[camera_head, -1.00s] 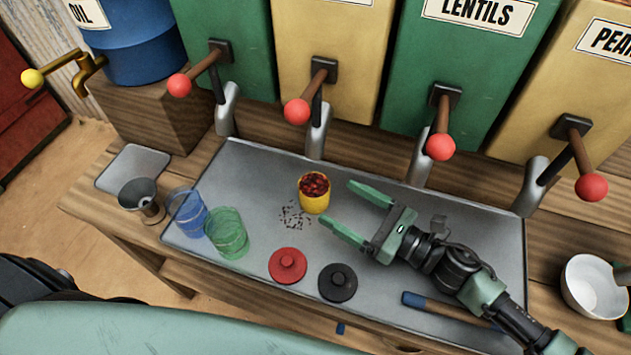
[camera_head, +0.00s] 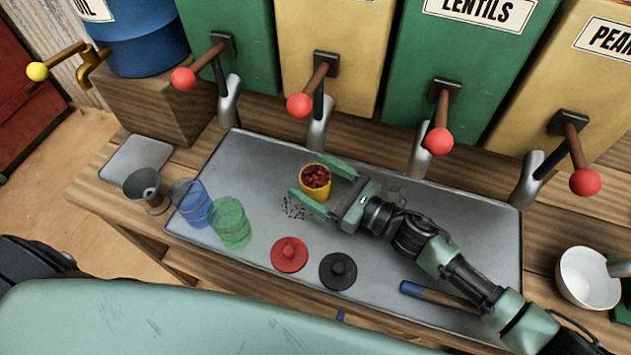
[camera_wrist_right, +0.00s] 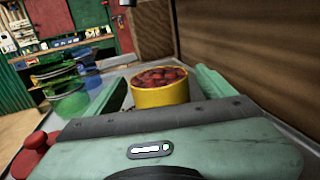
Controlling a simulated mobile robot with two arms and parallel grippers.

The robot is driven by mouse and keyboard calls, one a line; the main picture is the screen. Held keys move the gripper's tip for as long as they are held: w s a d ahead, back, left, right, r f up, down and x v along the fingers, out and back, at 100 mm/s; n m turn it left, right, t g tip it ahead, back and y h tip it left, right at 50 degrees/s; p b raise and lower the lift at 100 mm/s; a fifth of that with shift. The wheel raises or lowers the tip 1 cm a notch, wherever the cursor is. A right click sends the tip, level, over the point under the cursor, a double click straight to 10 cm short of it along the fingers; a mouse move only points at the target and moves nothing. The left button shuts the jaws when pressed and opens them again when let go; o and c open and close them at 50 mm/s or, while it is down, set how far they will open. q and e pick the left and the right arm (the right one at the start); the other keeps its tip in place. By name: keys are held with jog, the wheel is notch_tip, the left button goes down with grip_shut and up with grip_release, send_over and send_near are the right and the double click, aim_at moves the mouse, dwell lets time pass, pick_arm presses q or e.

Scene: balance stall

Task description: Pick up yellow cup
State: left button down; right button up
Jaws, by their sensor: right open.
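The yellow cup (camera_head: 318,190) stands upright on the metal tray (camera_head: 265,160), filled with red beans or similar pieces. My right gripper (camera_head: 313,178) is open, with its two green fingers on either side of the cup. In the right wrist view the yellow cup (camera_wrist_right: 160,95) sits between the fingers, and I see gaps on both sides. Whether a finger touches it I cannot tell. My left gripper is not in view.
A blue glass (camera_head: 192,207) and a green glass (camera_head: 231,225) stand left of the cup. A red lid (camera_head: 289,254) and a black lid (camera_head: 338,270) lie in front. Dark bits (camera_head: 292,208) are scattered beside the cup. Dispensers with red-knobbed levers (camera_head: 300,105) line the back.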

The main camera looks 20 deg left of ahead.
jog(key=c, duration=1.6)
jog(key=shift+r, duration=0.1)
